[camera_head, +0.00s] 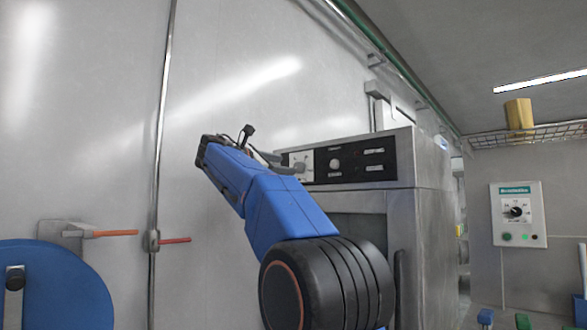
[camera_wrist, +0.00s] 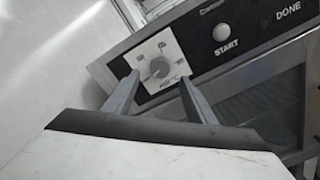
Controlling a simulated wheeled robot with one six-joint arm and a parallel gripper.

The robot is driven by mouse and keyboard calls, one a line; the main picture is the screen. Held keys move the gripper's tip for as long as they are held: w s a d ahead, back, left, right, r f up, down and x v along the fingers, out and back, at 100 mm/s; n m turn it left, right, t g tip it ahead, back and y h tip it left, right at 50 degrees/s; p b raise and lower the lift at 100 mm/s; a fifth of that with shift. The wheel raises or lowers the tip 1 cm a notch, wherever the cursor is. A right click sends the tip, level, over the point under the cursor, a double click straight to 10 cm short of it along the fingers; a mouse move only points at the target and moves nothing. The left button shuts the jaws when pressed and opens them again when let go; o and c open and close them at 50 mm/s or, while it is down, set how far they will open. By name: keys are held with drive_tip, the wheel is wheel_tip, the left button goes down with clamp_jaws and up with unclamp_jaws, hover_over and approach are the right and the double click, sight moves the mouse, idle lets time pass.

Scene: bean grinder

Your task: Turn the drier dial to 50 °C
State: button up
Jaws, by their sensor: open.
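The steel cabinet (camera_head: 420,210), which I take to be the drier, has a black control panel (camera_head: 345,162) near its top. At the panel's left end is a white dial plate (camera_head: 300,160) with a grey round dial, partly behind my gripper (camera_head: 275,163). In the wrist view the dial (camera_wrist: 159,67) sits on its tilted white plate (camera_wrist: 172,46). The plate's marks and the dial's setting are too small to read. My gripper (camera_wrist: 160,82) is open, its two fingertips on either side of the dial in the picture. I cannot tell whether they touch it.
Right of the dial is a round button (camera_wrist: 222,32) marked START, then a DONE label (camera_wrist: 288,10). A separate control box (camera_head: 517,214) with a black knob hangs on the right wall.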

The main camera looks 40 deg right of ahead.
sight(297, 167)
drive_tip(key=shift+w+d, duration=0.2)
drive_tip(key=shift+d, duration=2.95)
drive_tip(key=c, duration=1)
